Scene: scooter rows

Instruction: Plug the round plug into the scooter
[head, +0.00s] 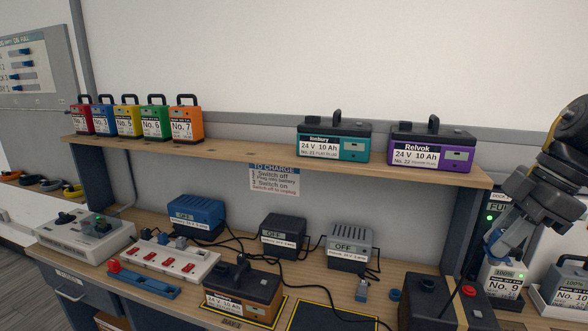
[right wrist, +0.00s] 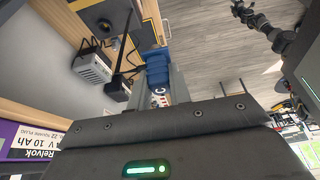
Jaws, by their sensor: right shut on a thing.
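My right gripper (head: 488,247) is at the right of the head view, in front of the right end of the shelf unit. In the right wrist view its fingers are shut on a blue plug (right wrist: 157,66). The plug's mating face is hidden, so I cannot tell its shape. A dark cable runs near it. My left gripper is not in the head view. I cannot make out a scooter for certain in either view.
Battery No. 9 (head: 503,280) stands just below my right gripper. A teal battery (head: 333,141) and purple Relvok battery (head: 431,150) fill the shelf's right.

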